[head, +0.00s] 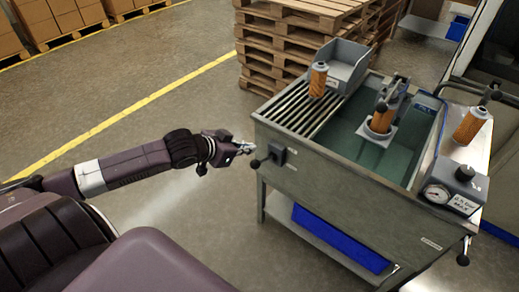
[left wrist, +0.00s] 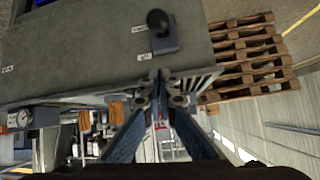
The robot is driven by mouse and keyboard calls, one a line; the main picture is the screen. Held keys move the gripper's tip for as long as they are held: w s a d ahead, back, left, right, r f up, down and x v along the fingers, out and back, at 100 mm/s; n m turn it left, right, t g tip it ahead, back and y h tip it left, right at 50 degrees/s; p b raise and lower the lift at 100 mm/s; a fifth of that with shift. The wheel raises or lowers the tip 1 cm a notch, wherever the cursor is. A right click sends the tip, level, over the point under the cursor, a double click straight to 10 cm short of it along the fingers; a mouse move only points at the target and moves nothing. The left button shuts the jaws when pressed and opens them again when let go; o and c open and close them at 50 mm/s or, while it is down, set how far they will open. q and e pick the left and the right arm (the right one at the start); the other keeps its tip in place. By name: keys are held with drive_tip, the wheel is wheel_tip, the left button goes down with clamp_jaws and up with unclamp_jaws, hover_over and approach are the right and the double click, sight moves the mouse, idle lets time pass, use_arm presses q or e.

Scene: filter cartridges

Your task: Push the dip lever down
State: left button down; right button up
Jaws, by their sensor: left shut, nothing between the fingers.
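A lever with a round black knob (head: 255,163) sticks out from a dark plate (head: 277,154) on the near left end of the grey wash tank (head: 340,180). In the left wrist view the knob (left wrist: 158,20) shows at the top, in front of its plate, with small labels beside it. My left gripper (head: 247,147) is shut and empty, just above the knob in the head view and apart from it as far as I can tell. In the tank an orange cartridge (head: 381,119) sits upright in a holder. My right gripper is out of view.
Stacked pallets (head: 270,55) stand behind the tank. The floor left of the tank is clear.

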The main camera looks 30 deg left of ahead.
sight(257, 161)
use_arm(q)
drive_tip(key=w+f, duration=0.1)
drive_tip(key=f, duration=0.1)
drive_tip(key=w+f, duration=0.2)
drive_tip(key=f, duration=0.1)
drive_tip(key=w+f, duration=0.2)
drive_tip(key=shift+w+d+f+p, duration=0.1)
drive_tip(key=shift+d+f+p, duration=0.15)
drive_tip(key=shift+p, duration=0.1)
drive_tip(key=shift+s+a+f, duration=0.1)
drive_tip(key=shift+s+f, duration=0.15)
drive_tip(key=shift+s, duration=0.15)
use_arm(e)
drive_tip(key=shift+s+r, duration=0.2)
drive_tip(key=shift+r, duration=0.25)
use_arm(q)
drive_tip(key=shift+f, duration=0.1)
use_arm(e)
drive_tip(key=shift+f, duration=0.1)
